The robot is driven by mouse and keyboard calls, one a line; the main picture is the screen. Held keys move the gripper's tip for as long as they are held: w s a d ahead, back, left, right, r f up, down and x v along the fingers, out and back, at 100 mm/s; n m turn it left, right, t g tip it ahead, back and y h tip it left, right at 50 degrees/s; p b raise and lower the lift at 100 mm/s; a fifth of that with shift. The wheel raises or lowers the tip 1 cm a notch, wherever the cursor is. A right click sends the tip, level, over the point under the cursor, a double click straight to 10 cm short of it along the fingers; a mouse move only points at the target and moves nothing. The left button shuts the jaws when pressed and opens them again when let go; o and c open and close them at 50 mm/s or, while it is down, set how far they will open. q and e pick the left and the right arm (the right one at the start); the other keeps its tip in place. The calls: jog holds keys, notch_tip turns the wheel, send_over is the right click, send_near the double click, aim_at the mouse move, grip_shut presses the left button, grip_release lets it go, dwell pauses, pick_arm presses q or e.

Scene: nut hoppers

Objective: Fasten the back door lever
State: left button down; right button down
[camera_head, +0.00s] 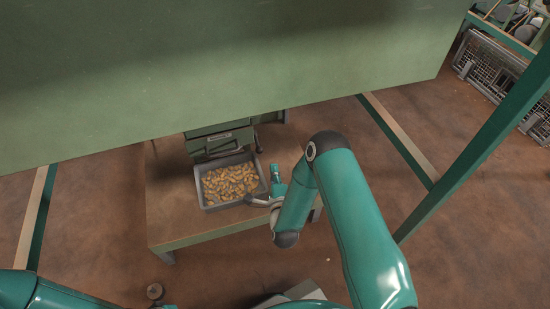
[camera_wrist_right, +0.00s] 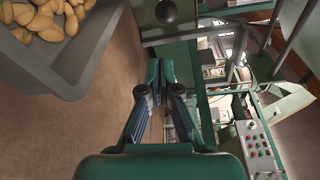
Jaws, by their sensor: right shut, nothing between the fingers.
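A green hopper outlet (camera_head: 220,140) stands at the back of the table, partly hidden by the large green panel above. A thin dark lever (camera_head: 257,146) shows at its right side; I cannot tell its exact position. In the right wrist view a dark round knob (camera_wrist_right: 166,12) is ahead of the fingers, apart from them. My right gripper (camera_head: 275,170) is right of the tray and in front of the outlet. In the right wrist view the gripper (camera_wrist_right: 159,75) is shut and empty. My left arm enters at the lower left; its gripper is out of view.
A grey tray (camera_head: 204,200) of nuts sits on the wooden table (camera_head: 170,205), close to my right gripper; its rim also shows in the right wrist view (camera_wrist_right: 95,60). A large green panel (camera_head: 220,70) overhangs the table. A control box (camera_wrist_right: 257,145) stands at right.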

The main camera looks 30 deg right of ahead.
pick_arm(q)
jog(key=shift+r+p, duration=0.3)
jog(key=shift+r, duration=0.25)
pick_arm(e)
jog(key=shift+s+a+r, duration=0.15)
jog(key=shift+s+a, duration=0.95)
jog(key=shift+s, duration=0.15)
pick_arm(q)
jog(key=shift+s, duration=0.1)
